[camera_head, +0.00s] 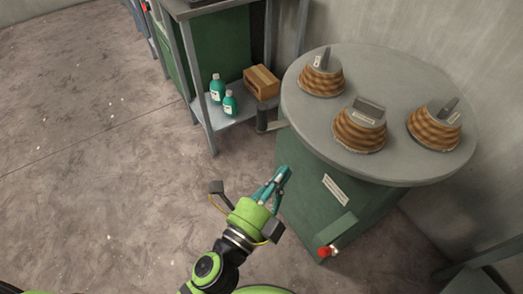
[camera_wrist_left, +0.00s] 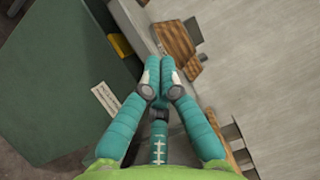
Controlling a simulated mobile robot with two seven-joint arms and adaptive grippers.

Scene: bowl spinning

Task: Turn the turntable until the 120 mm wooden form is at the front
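The round grey turntable (camera_head: 310,120) sits on a green cabinet at the right. It carries three ribbed wooden forms, each with a grey top and a dark upright piece: one at the back left (camera_head: 322,82), one at the front middle (camera_head: 359,134), one at the right (camera_head: 436,132). Their size marks are too small to read. My left gripper (camera_head: 283,174), with teal fingers, is left of and below the turntable rim, apart from the forms. In the left wrist view its fingertips (camera_wrist_left: 161,76) are together with nothing between them. My right gripper is not visible.
The green cabinet (camera_head: 300,187) has a label and a red knob (camera_head: 327,252) low at the front. A metal shelf unit (camera_head: 212,118) at the back holds two green bottles (camera_head: 223,95) and a brown box (camera_head: 262,82). The floor at left is clear.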

